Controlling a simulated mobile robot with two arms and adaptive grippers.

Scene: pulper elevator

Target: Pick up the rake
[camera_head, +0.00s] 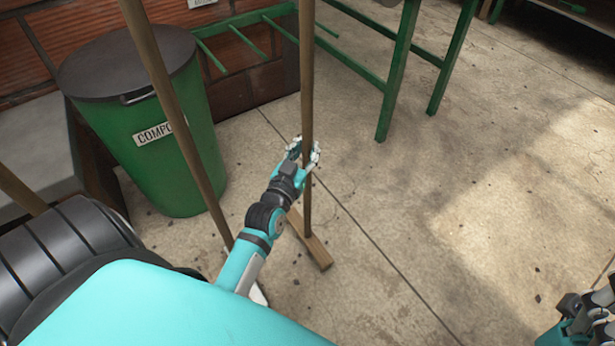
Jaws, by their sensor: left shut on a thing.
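The rake (307,88) is a long brown wooden pole standing nearly upright, with a flat wooden head (316,250) at its foot on or close to the concrete floor. My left gripper (307,153) is shut around the pole, at its lower part above the head. The top of the pole runs out of the picture. My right gripper (590,312) is at the lower right corner, partly cut off and away from the rake; its fingers do not show clearly.
A second wooden pole (172,100) leans left of the rake, in front of a green compost bin (180,150) with a dark lid. A green metal rack (245,38) is on the brick wall behind. Green table legs (397,75) stand at the back right. The floor (450,190) at right is clear.

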